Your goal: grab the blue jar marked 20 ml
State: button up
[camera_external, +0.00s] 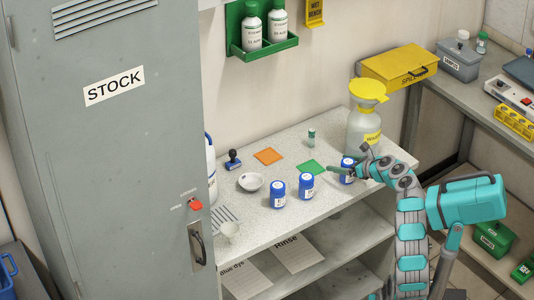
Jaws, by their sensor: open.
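Three blue jars with white labels stand on the speckled bench top: a left jar (278,190), a middle jar (306,187) and a right jar (347,177). The print on their labels is too small to read, so I cannot tell which one is marked 20 ml. My gripper (348,159) is open at the right jar, with one finger crossing in front of it and the other near its far side. Part of this jar is hidden, and I cannot tell whether the fingers touch it.
A yellow-topped waste bottle (362,128) stands close behind my gripper. A white dish (251,182), a stamp (233,160), an orange square (268,156), a green square (312,167) and a small vial (311,138) share the bench. A tall grey stock cabinet (110,150) bounds the left.

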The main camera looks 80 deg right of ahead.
jog(key=c, duration=1.4)
jog(key=shift+c, duration=0.2)
jog(key=shift+r, duration=0.1)
